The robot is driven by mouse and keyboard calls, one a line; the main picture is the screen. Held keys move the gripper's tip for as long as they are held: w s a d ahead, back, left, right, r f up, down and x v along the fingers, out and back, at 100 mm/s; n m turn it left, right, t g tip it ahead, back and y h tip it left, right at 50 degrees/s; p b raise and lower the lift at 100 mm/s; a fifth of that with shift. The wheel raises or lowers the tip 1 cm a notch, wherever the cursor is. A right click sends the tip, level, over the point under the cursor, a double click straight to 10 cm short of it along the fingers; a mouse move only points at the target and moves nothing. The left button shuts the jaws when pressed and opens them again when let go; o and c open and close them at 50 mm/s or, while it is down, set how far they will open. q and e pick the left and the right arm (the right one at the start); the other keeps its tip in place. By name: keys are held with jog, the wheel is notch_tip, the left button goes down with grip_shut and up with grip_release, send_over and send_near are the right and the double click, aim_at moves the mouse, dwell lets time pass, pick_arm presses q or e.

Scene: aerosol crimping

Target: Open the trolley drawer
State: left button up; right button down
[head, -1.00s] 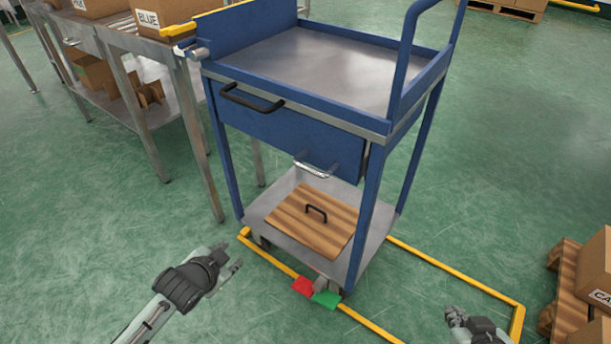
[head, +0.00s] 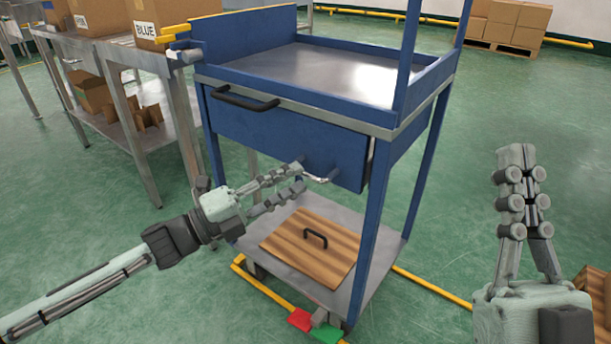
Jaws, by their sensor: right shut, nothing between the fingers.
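The blue trolley (head: 381,205) stands in the middle of the head view. Its blue drawer front (head: 285,135) sits under the top tray and looks closed. A silver handle (head: 324,179) is on the lower part of the front, and a black handle (head: 245,101) is at its upper left. My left gripper (head: 300,177) is open, its two fingertips at the left end of the silver handle; I cannot tell whether they touch it. My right gripper (head: 515,158) is shut and empty, pointing up, right of the trolley and apart from it.
A wooden board with a black grip (head: 295,246) lies on the trolley's lower shelf. Red (head: 300,319) and green (head: 326,333) pedals are at its foot. A metal table with boxes (head: 150,134) stands close on the left. Yellow floor rails surround the base.

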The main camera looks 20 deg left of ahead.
aim_at(305, 174)
pick_arm(q)
jog(key=shift+x, duration=1.85)
jog(key=shift+c, duration=0.6)
grip_shut()
